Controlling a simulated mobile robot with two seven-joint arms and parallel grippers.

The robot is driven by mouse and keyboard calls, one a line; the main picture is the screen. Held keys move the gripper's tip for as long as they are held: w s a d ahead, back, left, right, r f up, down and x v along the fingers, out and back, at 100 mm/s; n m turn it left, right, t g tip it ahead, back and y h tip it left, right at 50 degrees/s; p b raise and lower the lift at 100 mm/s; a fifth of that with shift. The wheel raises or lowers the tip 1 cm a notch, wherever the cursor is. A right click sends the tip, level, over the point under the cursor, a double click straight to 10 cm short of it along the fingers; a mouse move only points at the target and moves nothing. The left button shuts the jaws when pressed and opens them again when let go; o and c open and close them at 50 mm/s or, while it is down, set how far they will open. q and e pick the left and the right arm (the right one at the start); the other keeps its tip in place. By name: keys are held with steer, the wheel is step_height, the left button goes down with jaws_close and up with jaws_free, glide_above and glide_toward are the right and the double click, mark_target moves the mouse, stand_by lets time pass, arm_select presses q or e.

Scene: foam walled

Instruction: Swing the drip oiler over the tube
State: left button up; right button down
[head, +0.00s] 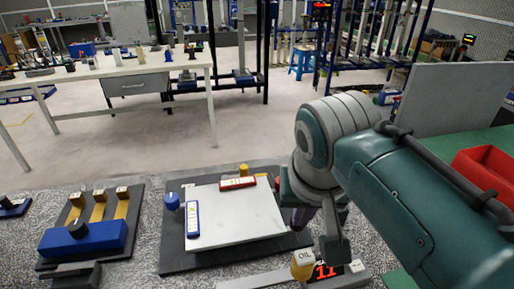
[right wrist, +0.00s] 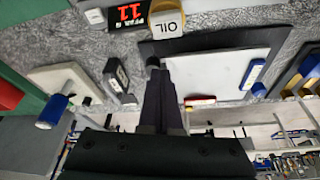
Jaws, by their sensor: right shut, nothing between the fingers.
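The drip oiler is a yellow body with a pale cap marked OIL (head: 303,265), low in the head view, close to the front edge of the board. It also shows in the right wrist view (right wrist: 168,24). My right gripper (head: 303,218) is mostly hidden behind its own wrist in the head view. In the right wrist view its fingers (right wrist: 153,66) are shut and empty, with their tips over the board's edge, apart from the oiler. I cannot tell which thing is the tube. My left gripper is not in view.
A pale plate (head: 240,212) on a dark base carries a red block (head: 238,183) and a blue block (head: 192,219). A red 11 display (head: 327,271) stands beside the oiler. A blue block with yellow bars (head: 82,238) lies left. A red bin (head: 482,175) stands right.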

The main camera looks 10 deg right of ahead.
mark_target(266, 275)
steer(key=shift+s+a+f+p, duration=0.15)
steer(key=shift+s+f+p, duration=0.1)
steer(key=shift+s+p, duration=0.25)
steer(key=shift+s+a+f+p, duration=0.1)
steer(key=shift+s+f+p, duration=0.2)
steer(key=shift+s, duration=0.35)
steer(key=shift+s+a+f+p, duration=0.2)
steer(key=shift+s+p, duration=0.2)
steer(key=shift+s, duration=0.2)
steer(key=shift+d, duration=0.1)
